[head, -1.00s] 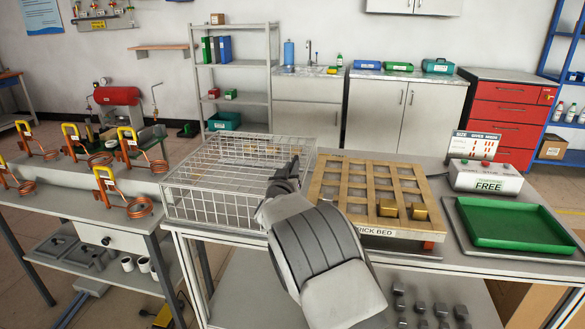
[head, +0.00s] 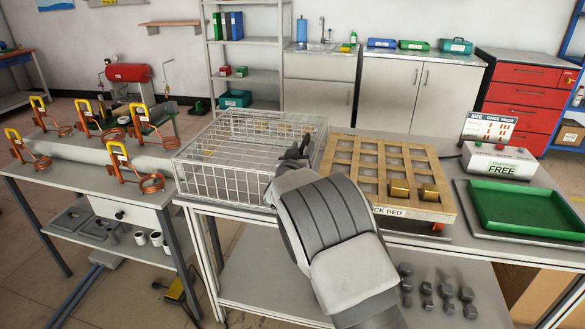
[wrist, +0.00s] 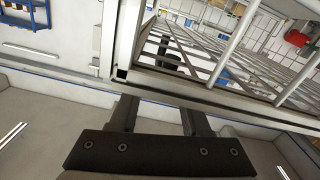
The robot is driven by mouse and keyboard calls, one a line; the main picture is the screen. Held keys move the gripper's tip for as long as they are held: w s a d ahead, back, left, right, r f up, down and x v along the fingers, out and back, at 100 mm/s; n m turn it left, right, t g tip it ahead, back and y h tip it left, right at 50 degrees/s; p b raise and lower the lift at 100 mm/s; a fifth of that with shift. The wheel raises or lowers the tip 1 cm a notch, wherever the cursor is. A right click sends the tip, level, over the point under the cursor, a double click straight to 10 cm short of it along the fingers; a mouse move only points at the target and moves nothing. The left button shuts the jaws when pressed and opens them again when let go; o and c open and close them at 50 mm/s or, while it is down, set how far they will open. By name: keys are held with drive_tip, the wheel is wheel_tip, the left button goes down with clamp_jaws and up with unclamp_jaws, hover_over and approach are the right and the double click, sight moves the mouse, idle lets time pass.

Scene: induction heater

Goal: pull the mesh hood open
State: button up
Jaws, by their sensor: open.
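The mesh hood (head: 225,180) is a white wire cage on the left part of the bench, lying flat and level. My gripper (head: 298,152) is at its right front side, and my arm hides part of that side. In the wrist view my gripper (wrist: 160,103) is open, with its two dark fingers apart. The hood's frame bar (wrist: 205,98) crosses just beyond the fingertips, with a frame corner near the left finger. I cannot tell whether the fingers touch or straddle the bar. No handle is clear to me.
The wooden brick bed grid (head: 375,170) with brass blocks stands right of the hood. A green tray (head: 525,210) and a control box marked FREE (head: 500,163) are farther right. Copper coils (head: 135,180) stand on the left bench. Dark blocks (head: 425,288) lie on the lower shelf.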

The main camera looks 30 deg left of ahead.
drive_tip(key=p+v, duration=0.1)
drive_tip(key=v, duration=1.5)
drive_tip(key=shift+r, duration=0.1)
drive_tip(key=d+r+m+g+p, duration=0.2)
drive_tip(key=d+r+g+p, duration=0.4)
drive_tip(key=d+r, duration=1.25)
drive_tip(key=s+d+m+g+h+p, duration=0.3)
drive_tip(key=s+d+g+h+p, duration=0.1)
drive_tip(key=s+d, duration=2.1)
drive_tip(key=shift+s+d+r+g+p, duration=0.25)
drive_tip(key=shift+d+g+p, duration=0.25)
drive_tip(key=shift+d+g, duration=0.3)
drive_tip(key=shift+a, duration=0.2)
